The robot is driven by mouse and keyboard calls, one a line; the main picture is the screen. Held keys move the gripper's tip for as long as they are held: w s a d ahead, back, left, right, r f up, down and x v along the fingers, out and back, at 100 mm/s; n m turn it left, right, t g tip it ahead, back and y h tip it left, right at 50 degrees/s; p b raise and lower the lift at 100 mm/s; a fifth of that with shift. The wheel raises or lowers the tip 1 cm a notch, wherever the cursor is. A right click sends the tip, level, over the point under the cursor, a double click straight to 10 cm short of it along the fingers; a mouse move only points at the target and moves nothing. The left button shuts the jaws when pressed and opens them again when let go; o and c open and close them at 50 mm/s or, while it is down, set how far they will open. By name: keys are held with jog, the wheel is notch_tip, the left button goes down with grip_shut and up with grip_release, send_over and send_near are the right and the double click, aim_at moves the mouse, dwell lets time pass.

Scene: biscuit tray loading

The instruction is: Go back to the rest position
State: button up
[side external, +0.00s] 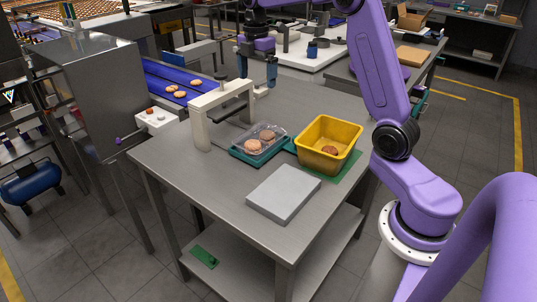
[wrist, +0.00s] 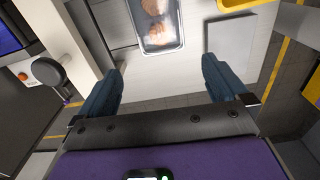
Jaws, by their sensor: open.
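My gripper (side external: 271,83) hangs above the far part of the steel table, behind the cream arch in the side external view. In the wrist view its two blue fingers stand wide apart with nothing between them (wrist: 164,85). A clear tray (side external: 241,149) with biscuits in it sits on a green holder (side external: 236,155) in the middle of the table. The tray also shows ahead of the fingers in the wrist view (wrist: 160,46), well apart from them. A yellow bin (side external: 342,155) with a brown biscuit inside stands to the right of the tray.
A cream arch (side external: 201,132) with a dark knob on top stands close to my gripper. A blue conveyor (side external: 153,72) carries several biscuits at the left. A grey slab (side external: 284,194) lies at the table's front. The steel table (side external: 185,171) is bare at front left.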

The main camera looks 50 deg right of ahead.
jog(key=s+a+f+m, duration=0.2)
jog(key=s+a, duration=1.4)
jog(key=a, duration=0.1)
jog(key=s+f+m, duration=0.1)
jog(key=s+f, duration=0.1)
jog(key=s, duration=0.8)
jog(key=s+f+m, duration=0.2)
jog(key=s+f, duration=0.1)
jog(key=s, duration=0.7)
jog(key=shift+a, duration=0.2)
